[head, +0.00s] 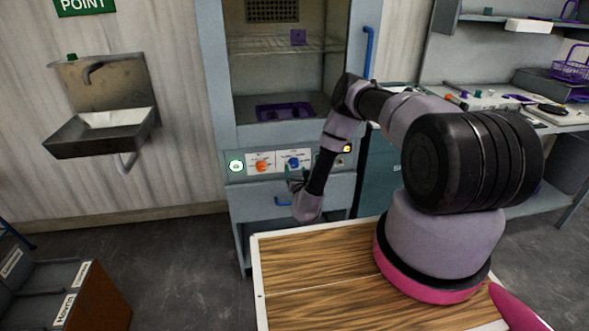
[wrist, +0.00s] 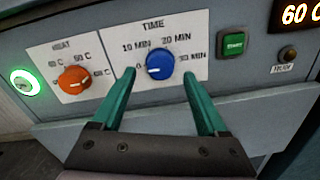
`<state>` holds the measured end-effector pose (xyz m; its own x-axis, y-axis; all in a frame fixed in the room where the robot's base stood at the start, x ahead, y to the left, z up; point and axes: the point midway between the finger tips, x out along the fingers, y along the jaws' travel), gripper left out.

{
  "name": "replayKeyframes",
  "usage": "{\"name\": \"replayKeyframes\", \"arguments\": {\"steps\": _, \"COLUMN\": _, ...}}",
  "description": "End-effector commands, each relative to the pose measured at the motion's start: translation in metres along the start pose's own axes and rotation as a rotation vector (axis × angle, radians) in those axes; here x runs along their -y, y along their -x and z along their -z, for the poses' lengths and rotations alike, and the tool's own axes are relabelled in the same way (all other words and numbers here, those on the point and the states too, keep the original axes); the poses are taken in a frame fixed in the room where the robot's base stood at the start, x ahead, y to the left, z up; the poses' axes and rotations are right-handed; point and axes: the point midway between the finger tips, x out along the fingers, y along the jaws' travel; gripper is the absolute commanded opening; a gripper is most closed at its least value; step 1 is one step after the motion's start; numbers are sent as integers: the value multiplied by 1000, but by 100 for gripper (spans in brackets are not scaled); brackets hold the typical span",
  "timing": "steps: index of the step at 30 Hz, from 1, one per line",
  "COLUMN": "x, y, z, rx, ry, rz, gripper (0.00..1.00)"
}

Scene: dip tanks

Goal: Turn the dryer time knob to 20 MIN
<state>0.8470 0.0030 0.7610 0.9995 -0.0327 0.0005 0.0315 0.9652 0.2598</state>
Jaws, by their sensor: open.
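The blue time knob (wrist: 160,63) is on a white plate marked TIME in the wrist view, with 10 MIN at its upper left, 20 MIN at its upper right and 30 MIN at its right. Its white mark points left and slightly down, at none of those three labels. My gripper (wrist: 159,76) is open, its green fingers on either side of the knob, left and right, with gaps showing. I cannot tell how deep the tips reach. In the head view the knob (head: 293,162) shows just above my gripper (head: 296,178).
Left of it are the orange heat knob (wrist: 74,79) and a lit green round button (wrist: 26,82). Right are a green START button (wrist: 234,45), a display reading 60 C (wrist: 298,14) and a small round button (wrist: 287,55). The open dryer chamber (head: 285,75) holds a purple item (head: 284,111).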

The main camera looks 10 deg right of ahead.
Motion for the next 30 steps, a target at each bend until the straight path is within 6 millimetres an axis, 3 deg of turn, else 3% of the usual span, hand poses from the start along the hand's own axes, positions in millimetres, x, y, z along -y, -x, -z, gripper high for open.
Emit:
{"name": "replayKeyframes", "arguments": {"steps": 6, "x": 0, "y": -21, "z": 0, "rx": 1, "ry": 0, "rz": -1, "gripper": 76}}
{"name": "replayKeyframes", "arguments": {"steps": 15, "x": 0, "y": -23, "z": 0, "rx": -1, "ry": 1, "rz": -2, "gripper": 76}}
{"name": "replayKeyframes", "arguments": {"steps": 16, "x": 0, "y": -23, "z": 0, "rx": -1, "ry": 1, "rz": -2, "gripper": 73}}
{"name": "replayKeyframes", "arguments": {"steps": 21, "x": 0, "y": -23, "z": 0, "rx": -1, "ry": 1, "rz": -2, "gripper": 8}}
{"name": "replayKeyframes", "arguments": {"steps": 22, "x": 0, "y": -23, "z": 0, "rx": 0, "ry": 1, "rz": -2, "gripper": 0}}
{"name": "replayKeyframes", "arguments": {"steps": 30, "x": 0, "y": -23, "z": 0, "rx": -1, "ry": -21, "rz": 0, "gripper": 0}}
